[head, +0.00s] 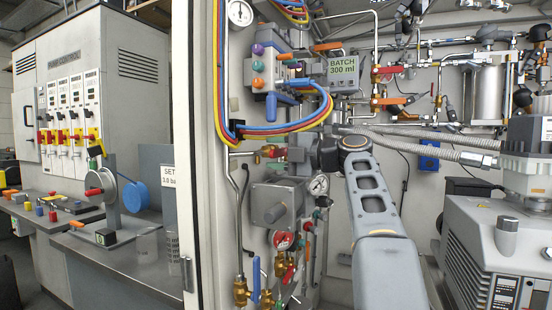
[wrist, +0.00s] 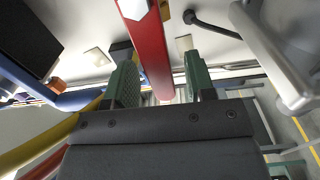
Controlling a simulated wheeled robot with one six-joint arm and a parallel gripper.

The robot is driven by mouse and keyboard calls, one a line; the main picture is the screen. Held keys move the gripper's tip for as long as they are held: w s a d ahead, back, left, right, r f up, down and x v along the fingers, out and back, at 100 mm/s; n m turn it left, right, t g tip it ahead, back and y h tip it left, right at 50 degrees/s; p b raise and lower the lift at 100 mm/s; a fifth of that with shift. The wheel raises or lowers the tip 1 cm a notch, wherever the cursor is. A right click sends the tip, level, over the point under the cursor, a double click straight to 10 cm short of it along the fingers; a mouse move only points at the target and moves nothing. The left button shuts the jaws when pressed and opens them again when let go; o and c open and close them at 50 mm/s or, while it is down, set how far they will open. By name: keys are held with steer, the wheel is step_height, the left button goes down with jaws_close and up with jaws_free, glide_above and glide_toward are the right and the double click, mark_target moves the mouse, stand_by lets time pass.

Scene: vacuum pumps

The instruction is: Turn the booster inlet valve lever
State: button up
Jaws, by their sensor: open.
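In the wrist view a long red bar (wrist: 152,42), which looks like a valve lever, runs down from the top between the two green-padded fingers of my gripper (wrist: 161,72). The fingers are open, with a gap to the bar on each side; the gap is wider on the right. I cannot tell how deep the bar sits between them. In the head view my arm reaches up toward the pipework and my gripper is hidden. Red-orange handles, one upper (head: 390,70) and one lower (head: 394,101), show on the back pipes; I cannot tell which is the booster inlet lever.
Blue, red and yellow hoses (head: 290,126) curve close to my arm on the left. Ribbed metal hoses (head: 425,144) run behind it to the right. A grey pump (head: 495,245) stands at lower right. In the wrist view a pale curved pipe (wrist: 280,55) lies right of my gripper.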

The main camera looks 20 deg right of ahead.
steer(key=shift+s+d, duration=0.15)
steer(key=shift+s, duration=0.05)
steer(key=shift+b+v, duration=0.4)
steer(key=shift+v, duration=0.4)
steer(key=b+v, duration=0.1)
steer(key=v, duration=0.5)
stand_by(0.4)
stand_by(0.5)
